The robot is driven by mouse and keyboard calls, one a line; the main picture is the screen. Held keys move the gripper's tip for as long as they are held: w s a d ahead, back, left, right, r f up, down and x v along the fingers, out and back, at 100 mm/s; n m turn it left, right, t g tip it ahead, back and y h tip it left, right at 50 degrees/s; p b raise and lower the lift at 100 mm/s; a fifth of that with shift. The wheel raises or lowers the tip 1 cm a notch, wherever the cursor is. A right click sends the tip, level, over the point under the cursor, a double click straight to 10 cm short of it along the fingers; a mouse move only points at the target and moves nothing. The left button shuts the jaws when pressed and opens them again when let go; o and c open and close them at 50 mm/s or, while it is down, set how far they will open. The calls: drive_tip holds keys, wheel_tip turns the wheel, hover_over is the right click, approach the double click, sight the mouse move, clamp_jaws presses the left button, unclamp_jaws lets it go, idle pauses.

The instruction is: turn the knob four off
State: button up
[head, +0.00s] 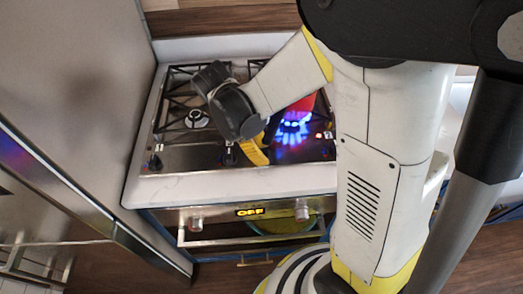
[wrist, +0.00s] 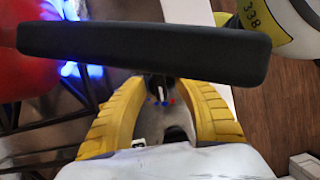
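The gas cooktop (head: 185,160) has knobs along its front edge, with two dark ones (head: 155,163) (head: 229,156) showing in the head view. A burner at the right burns with a blue flame (head: 293,128), which also shows in the wrist view (wrist: 70,69). In the wrist view, a dark knob (wrist: 160,88) with a white pointer line sits between the tips of my gripper (wrist: 161,97), with red and blue marks beside it. The yellow fingers are spread apart, with gaps on both sides of the knob. I cannot tell the knob's number. My arm hides the cooktop's front right.
A red pot (wrist: 35,45) stands by the flame; it is mostly hidden in the head view (head: 306,103). The oven front below has a lit OFF display (head: 250,211), two knobs and a handle bar (head: 240,239). A tall grey cabinet (head: 75,100) stands close at the left.

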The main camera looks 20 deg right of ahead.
clamp_jaws()
drive_tip(key=shift+m, duration=0.3)
drive_tip(key=m+g, duration=0.1)
drive_tip(key=m, duration=0.2)
drive_tip(key=shift+m+y, duration=0.3)
drive_tip(key=shift+y, duration=0.1)
drive_tip(key=m+y, duration=0.1)
drive_tip(key=m, duration=0.1)
drive_tip(key=m+g, duration=0.1)
drive_tip(key=m, duration=0.1)
drive_tip(key=shift+m+y+b, duration=0.3)
drive_tip(key=shift+m+y, duration=0.1)
drive_tip(key=shift+g, duration=0.3)
